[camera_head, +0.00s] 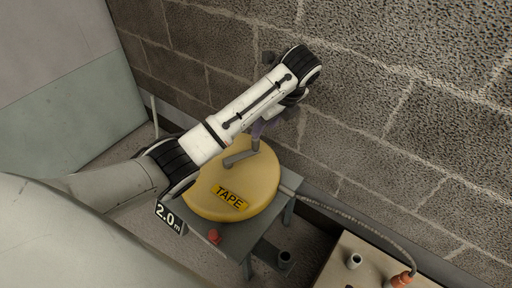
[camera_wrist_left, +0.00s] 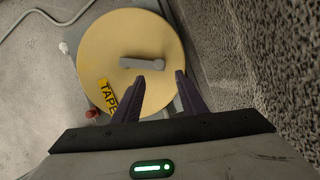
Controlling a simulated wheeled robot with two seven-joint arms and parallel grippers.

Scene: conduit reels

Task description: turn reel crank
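The yellow reel (camera_head: 262,182) marked TAPE lies flat on a grey stand (camera_head: 207,238); it also shows in the left wrist view (camera_wrist_left: 100,45). Its grey crank (camera_head: 238,158) lies across the top, with an upright handle at one end. In the left wrist view the crank (camera_wrist_left: 140,62) points right, its handle end just beyond the gap between my fingertips. My left gripper (camera_head: 259,129) is above the reel, close to the handle. Its purple fingers (camera_wrist_left: 159,78) are apart, with nothing clearly gripped. In the head view my arm hides part of the reel's far side.
A block wall (camera_head: 400,90) stands close behind the reel. A red knob (camera_head: 214,236) is on the stand's front. A grey conduit (camera_head: 350,215) runs right to an orange-tipped end (camera_head: 402,279) on a beige box (camera_head: 338,266). A "2.0 m" tag (camera_head: 169,217) shows at left.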

